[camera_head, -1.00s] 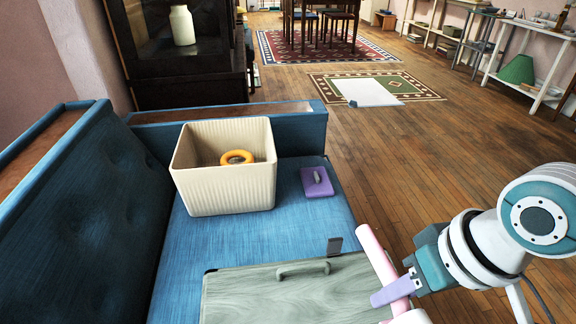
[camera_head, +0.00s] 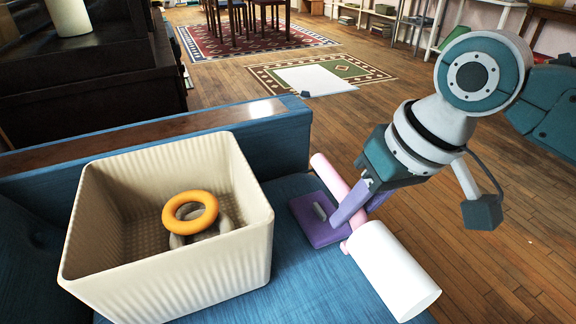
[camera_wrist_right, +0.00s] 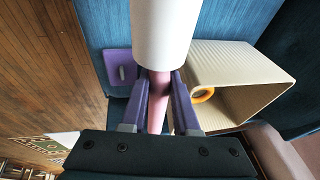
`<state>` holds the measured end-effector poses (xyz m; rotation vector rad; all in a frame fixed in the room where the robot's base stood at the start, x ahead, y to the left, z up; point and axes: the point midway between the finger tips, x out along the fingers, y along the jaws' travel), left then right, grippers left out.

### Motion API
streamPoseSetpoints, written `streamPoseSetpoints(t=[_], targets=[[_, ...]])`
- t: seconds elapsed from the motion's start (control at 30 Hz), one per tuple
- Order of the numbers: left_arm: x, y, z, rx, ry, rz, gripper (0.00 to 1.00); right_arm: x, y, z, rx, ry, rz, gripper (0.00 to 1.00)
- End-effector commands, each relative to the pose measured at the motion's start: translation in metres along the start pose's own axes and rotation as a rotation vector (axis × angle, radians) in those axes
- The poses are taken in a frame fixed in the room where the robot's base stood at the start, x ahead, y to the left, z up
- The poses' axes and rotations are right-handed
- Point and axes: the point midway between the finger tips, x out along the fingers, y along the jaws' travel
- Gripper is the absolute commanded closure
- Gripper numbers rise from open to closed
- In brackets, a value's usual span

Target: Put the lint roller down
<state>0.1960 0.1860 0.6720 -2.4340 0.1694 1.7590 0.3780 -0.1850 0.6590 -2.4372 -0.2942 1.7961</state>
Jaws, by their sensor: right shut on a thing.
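The lint roller has a pink handle (camera_head: 328,172) and a white roll (camera_head: 395,270). My right gripper (camera_head: 352,222) is shut on its handle, near the roll. The roller is tilted across the head view, above the front edge of the blue sofa seat. In the right wrist view the purple fingers (camera_wrist_right: 160,100) close on both sides of the handle, and the white roll (camera_wrist_right: 165,35) points to the top of the picture. My left gripper is not in view.
A cream bin (camera_head: 200,270) stands on the sofa (camera_head: 290,290), left of the roller. It holds an orange ring (camera_head: 190,212) and a grey thing below it. A purple square with a grey handle (camera_head: 315,232) lies on the seat, partly hidden behind the gripper.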

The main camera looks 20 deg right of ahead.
Motion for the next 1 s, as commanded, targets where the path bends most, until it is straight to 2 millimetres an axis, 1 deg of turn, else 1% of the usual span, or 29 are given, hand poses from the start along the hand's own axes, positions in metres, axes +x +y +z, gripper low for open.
streamPoseSetpoints(t=[0.03,0.07,0.3,0.4,0.5,0.6,0.77,1.0], targets=[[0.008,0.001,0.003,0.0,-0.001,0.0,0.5,0.011,0.002,0.004,0.002,-0.002,0.0,1.0],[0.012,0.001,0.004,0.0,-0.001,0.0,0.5,0.017,0.004,0.006,0.002,-0.003,0.0,1.0],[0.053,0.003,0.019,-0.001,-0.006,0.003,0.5,0.086,0.018,0.028,0.002,-0.004,0.0,1.0],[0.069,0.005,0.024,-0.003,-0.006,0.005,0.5,0.112,0.023,0.036,0.002,-0.003,0.001,1.0],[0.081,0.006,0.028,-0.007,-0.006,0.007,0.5,0.131,0.027,0.042,0.001,-0.002,0.0,1.0],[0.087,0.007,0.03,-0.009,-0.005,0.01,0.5,0.142,0.029,0.045,0.0,-0.001,0.0,1.0],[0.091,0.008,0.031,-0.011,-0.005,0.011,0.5,0.15,0.031,0.048,0.0,0.0,0.001,1.0],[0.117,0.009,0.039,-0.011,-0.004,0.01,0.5,0.185,0.038,0.059,0.001,-0.001,0.001,1.0]])
